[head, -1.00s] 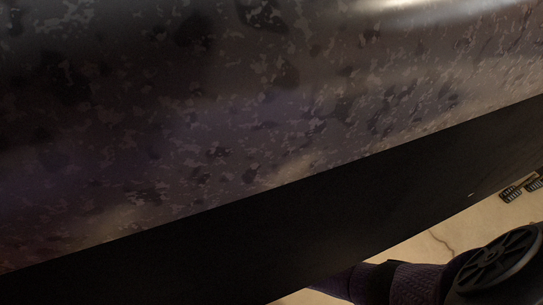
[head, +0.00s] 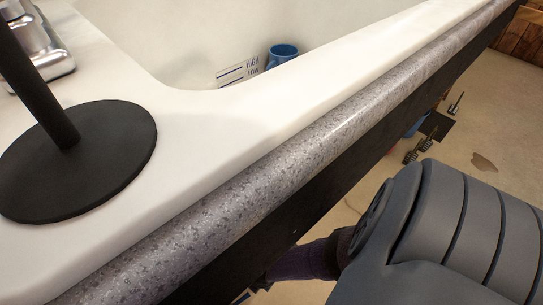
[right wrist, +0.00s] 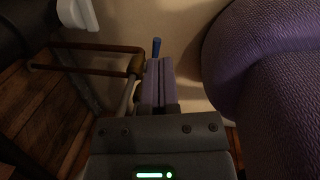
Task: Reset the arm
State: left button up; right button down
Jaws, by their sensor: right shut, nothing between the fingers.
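My right gripper (right wrist: 159,64) shows in the right wrist view, its two fingers together with nothing between them. A blue upright piece (right wrist: 156,46) shows just past the fingertips; I cannot tell what it belongs to. In the head view my grey and purple right arm is at the lower right, beside the counter's speckled front edge (head: 270,175); its gripper is hidden there. My left gripper is in neither view.
A white sink (head: 180,50) holds a blue cup (head: 284,52) and a HIGH/LOW marked label (head: 238,73). A black round base with a pole (head: 100,165) stands on the counter near a chrome faucet (head: 35,45). Small dark items (head: 420,147) lie on the floor. The wrist view shows a brown bar frame (right wrist: 85,47).

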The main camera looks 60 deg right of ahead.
jog(key=s+f+m+g, duration=0.3)
jog(key=s+m, duration=1.1)
jog(key=s, duration=2)
pick_arm(q)
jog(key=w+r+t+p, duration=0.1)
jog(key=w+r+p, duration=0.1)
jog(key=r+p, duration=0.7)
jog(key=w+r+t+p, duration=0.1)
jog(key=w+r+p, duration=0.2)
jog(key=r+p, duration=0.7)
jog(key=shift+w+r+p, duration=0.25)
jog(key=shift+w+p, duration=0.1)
jog(key=shift+p, duration=0.2)
pick_arm(e)
jog(key=w+r, duration=0.2)
jog(key=r, duration=0.7)
jog(key=w+a+r+t, duration=0.1)
jog(key=w+r, duration=0.1)
jog(key=r, duration=0.8)
jog(key=shift+w, duration=0.3)
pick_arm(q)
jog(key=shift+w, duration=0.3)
